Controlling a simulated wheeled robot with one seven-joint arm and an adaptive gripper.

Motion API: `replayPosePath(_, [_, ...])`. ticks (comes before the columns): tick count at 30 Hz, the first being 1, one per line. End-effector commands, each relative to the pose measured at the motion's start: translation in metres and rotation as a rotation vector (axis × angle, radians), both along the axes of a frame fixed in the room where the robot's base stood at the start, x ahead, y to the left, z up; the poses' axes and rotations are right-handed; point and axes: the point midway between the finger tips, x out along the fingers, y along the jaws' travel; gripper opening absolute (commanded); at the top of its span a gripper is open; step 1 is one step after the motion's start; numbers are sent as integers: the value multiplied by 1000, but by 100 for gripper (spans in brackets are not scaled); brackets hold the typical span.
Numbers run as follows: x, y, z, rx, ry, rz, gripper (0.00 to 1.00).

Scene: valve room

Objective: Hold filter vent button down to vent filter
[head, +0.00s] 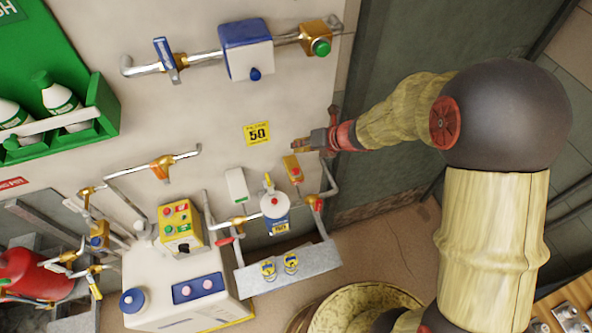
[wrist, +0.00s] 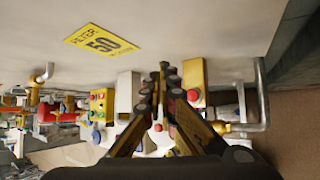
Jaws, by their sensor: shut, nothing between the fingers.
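The filter (head: 277,214) is a blue and white canister low on the wall, with a red button (head: 274,201) on its upper part. This red button also shows in the wrist view (wrist: 158,127), low between the fingers. A yellow box (head: 292,168) with another red button is on the wall just above and right of the filter; it also shows in the wrist view (wrist: 194,82). I cannot tell from labels which button is the vent. My gripper (head: 297,145) is shut and empty, just above the yellow box. In the wrist view its fingertips (wrist: 164,68) are together, left of that box.
A yellow "FILTER 50" sign (head: 257,133) is on the wall left of my gripper. A white box (head: 236,185) and pipes flank the filter. A grey ledge (head: 290,268) is below it. A machine with a yellow button panel (head: 181,226) stands left.

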Motion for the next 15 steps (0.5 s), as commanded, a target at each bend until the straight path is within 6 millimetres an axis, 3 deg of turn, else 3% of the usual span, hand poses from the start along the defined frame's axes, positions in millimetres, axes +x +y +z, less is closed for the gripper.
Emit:
replayPosePath(8, [0, 0, -23, 0, 2, -1, 0])
replayPosePath(15, [0, 0, -55, 0, 1, -2, 0])
